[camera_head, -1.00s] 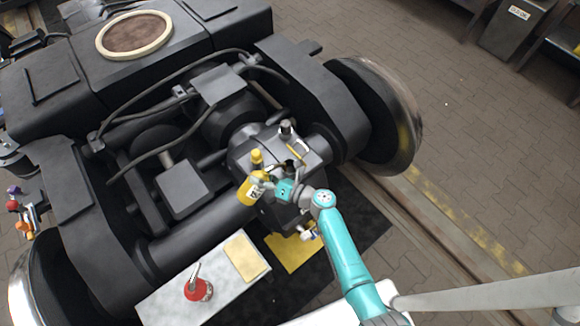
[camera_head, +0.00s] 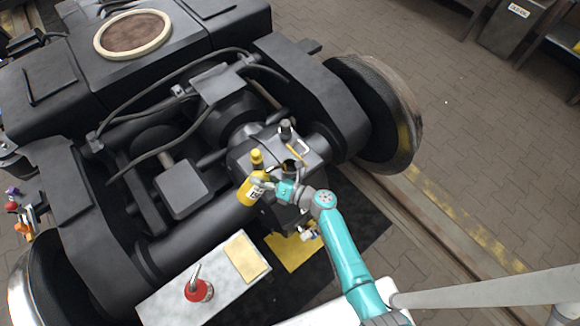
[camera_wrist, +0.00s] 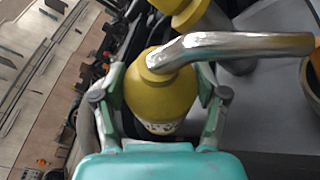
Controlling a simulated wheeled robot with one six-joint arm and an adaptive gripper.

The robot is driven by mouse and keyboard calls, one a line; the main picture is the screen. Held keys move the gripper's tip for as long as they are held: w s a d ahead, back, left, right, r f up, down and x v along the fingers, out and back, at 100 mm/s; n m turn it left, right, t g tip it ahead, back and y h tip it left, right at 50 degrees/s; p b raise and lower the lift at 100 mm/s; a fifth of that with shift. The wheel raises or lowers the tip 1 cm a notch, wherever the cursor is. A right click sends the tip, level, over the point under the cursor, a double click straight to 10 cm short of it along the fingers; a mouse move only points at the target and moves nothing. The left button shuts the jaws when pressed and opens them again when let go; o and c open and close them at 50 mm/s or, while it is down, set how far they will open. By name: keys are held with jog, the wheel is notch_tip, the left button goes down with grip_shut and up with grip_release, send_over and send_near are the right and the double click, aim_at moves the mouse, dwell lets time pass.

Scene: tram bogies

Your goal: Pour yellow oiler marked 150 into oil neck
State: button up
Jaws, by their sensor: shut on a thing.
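The yellow oiler (camera_head: 246,191) has a white label, seemingly marked 150, and a bent metal spout. My gripper (camera_head: 262,184) is shut on it, beside the dark gearbox housing on the bogie. In the wrist view, the fingers (camera_wrist: 163,98) close on both sides of the yellow body (camera_wrist: 158,105), and the metal spout (camera_wrist: 240,45) points right. A round, tan-rimmed opening (camera_wrist: 312,78), probably the oil neck, is cut off at the right edge, just below the spout tip. In the head view the neck is hard to make out beside my wrist. No oil stream shows.
A yellow fitting (camera_head: 257,158) stands close behind the oiler. A black knob (camera_head: 286,129) stands on the housing. A red oiler (camera_head: 198,290) and a tan pad (camera_head: 246,258) are on the pale bench (camera_head: 170,303). A wheel (camera_head: 375,115) stands at right.

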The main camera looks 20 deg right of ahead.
jog(key=shift+f, duration=0.1)
dwell(1.1)
jog(key=shift+d+r+m+y+p, duration=0.15)
jog(key=shift+r+m+y+p, duration=0.2)
jog(key=shift+r+m, duration=0.2)
dwell(1.6)
